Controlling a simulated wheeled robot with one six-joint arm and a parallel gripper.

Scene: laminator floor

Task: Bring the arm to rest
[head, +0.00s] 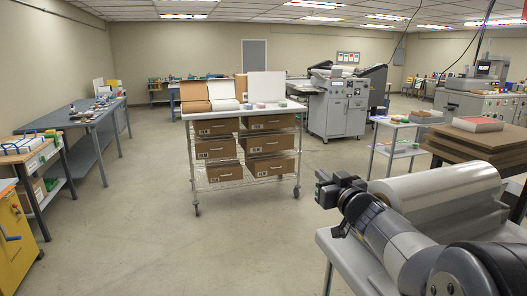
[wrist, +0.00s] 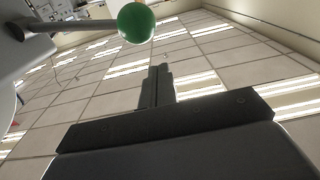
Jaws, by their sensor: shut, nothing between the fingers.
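My arm reaches in from the bottom right of the head view, and my gripper (head: 326,188) is at its far end, small and dark there. In the wrist view my gripper (wrist: 158,86) shows its two fingers together, with nothing between them. The wrist camera looks up at the tiled ceiling with its bright light strips. A green ball knob (wrist: 137,22) on a grey rod is at the top of the wrist view, beyond the fingertips and apart from them in the picture.
A large silvery roll (head: 445,190) lies right beside my arm. A wire cart (head: 245,178) with brown boxes stands ahead. A blue-grey bench (head: 72,120) and a yellow cabinet (head: 14,240) are at left. The floor (head: 130,225) between is clear.

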